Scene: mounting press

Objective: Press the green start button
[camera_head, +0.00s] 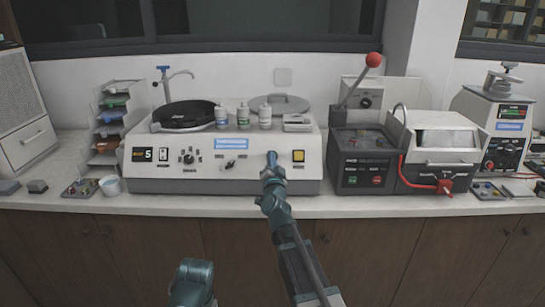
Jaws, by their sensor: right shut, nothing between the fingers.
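The mounting press (363,155) stands right of centre on the counter, a dark box with a red-knobbed lever on top. The green start button (352,179) is low on its front panel, left of a red button (377,180). My right gripper (271,158) is shut and empty. It points away from me in front of the white polishing machine, to the left of the press and clear of the green button. Nothing covers the button. A teal part of my left arm shows at the bottom; its gripper fingers do not show.
The white polishing machine (140,180) has a black wheel, bottles and a yellow button (298,156). A grey unit with a red clamp (444,187) adjoins the press on the right. The counter's front edge (230,207) runs below; the space before the press is clear.

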